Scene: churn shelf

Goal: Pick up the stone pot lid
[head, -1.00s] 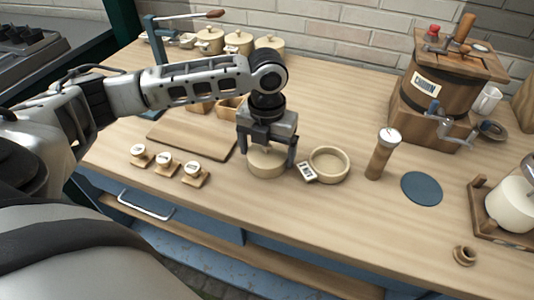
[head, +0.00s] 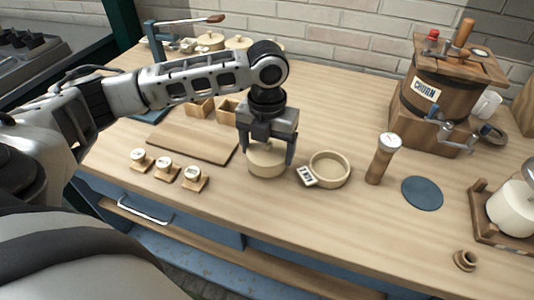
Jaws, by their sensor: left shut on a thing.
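The round cream stone pot (head: 267,169) stands on the wooden counter near its front edge, left of the middle. My left gripper (head: 266,156) points straight down over it, with one finger on each side of its top. It is shut on the stone pot lid (head: 266,154), which appears to rest on the pot; the gripper body hides most of the lid's top. My right gripper is not in view.
Right of the pot are a cream ring-shaped dish (head: 329,168) with a small tag (head: 307,177), a wooden cylinder (head: 381,160) and a blue disc (head: 422,193). A board (head: 192,139) and small labelled blocks lie left. The churn (head: 444,97) stands back right.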

